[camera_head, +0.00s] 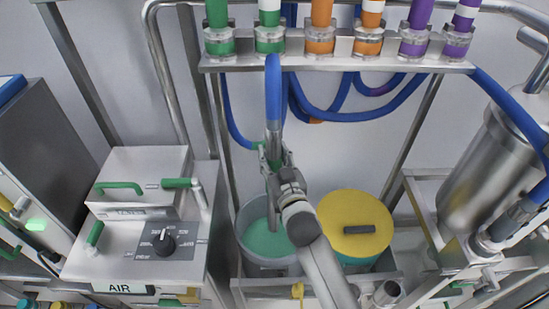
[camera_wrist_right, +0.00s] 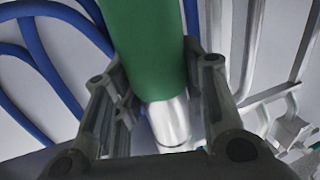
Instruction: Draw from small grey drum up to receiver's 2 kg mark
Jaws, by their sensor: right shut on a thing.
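My right gripper (camera_head: 271,158) is shut on a green-gripped steel tube, a suction lance, hung on a blue hose (camera_head: 273,90). In the wrist view the lance's green grip (camera_wrist_right: 152,50) stands between the fingers, with bright steel below it. The small grey drum (camera_head: 243,216) stands open with green contents, under and behind my right arm, which hides part of it. I cannot tell whether the lance tip is inside the drum. A steel cylindrical vessel (camera_head: 480,165), probably the receiver, stands at right; no 2 kg mark is readable. My left gripper is not in view.
A drum with a yellow lid (camera_head: 345,215) stands right beside the grey drum. A rack (camera_head: 340,62) of green, orange and purple couplings runs above, with blue hoses (camera_head: 360,112) looping below. A cabinet (camera_head: 125,265) labelled AIR, with a black knob (camera_head: 164,241) and green handles, stands left.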

